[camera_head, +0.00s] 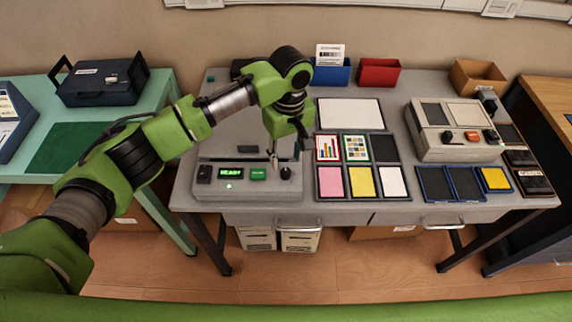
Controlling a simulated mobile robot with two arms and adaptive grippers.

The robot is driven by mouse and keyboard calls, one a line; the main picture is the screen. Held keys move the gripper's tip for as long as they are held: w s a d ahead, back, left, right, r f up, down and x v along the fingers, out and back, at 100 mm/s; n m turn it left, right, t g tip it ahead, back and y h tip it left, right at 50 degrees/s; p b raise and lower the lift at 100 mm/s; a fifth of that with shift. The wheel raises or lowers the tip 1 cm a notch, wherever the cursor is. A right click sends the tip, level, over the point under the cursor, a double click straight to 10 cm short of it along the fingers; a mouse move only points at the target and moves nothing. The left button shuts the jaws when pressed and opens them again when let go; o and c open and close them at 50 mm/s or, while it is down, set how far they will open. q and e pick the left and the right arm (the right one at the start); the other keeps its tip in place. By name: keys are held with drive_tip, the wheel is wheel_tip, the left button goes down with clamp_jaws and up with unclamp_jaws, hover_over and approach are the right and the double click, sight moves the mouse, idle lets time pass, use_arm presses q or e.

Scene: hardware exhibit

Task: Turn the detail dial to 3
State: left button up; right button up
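A grey device (215,185) stands on the left part of the grey table. Its front panel has a lit green display (231,174), a green button (258,174) and a small dark round dial (286,172) at the right end. The dial's marks are too small to read. My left arm reaches in from the left, and my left gripper (274,155) points down over the device, just above and left of the dial. Its fingertips are small and partly hidden by the arm, so I cannot tell whether they touch the dial or how far apart they are. My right gripper is out of view.
Right of the device lie trays with coloured cards (362,181). A second beige device (455,145) with buttons stands further right. Blue (331,75) and red (379,73) bins stand at the back. A teal table (150,115) with a dark case (103,82) is at left.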

sight(286, 171)
use_arm(q)
drive_tip(key=shift+f+p, duration=0.3)
drive_tip(key=shift+f, duration=2.45)
clamp_jaws()
